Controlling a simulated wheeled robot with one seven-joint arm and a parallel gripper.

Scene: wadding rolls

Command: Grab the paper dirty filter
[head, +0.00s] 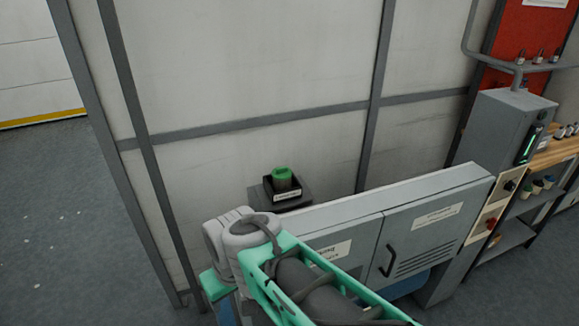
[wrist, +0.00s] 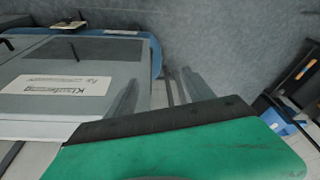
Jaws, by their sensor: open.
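A small dark cylinder with a green top (head: 282,178) stands upright in a black holder (head: 286,196) with a white label, by the wall in the head view. It is the only filter-like thing I can make out, and I cannot confirm that it is the dirty paper filter. My gripper (wrist: 160,92) shows in the wrist view as two grey fingers spread apart, with nothing visible between them. In the head view my green and grey arm covers the lower middle, in front of the holder, and my fingers cannot be made out there.
A grey machine cabinet (head: 437,232) with labelled doors runs right of the holder, and also shows in the wrist view (wrist: 75,65). A panelled wall (head: 250,70) stands close behind. Shelves with small bottles (head: 540,183) are at far right. Open floor (head: 60,220) lies at left.

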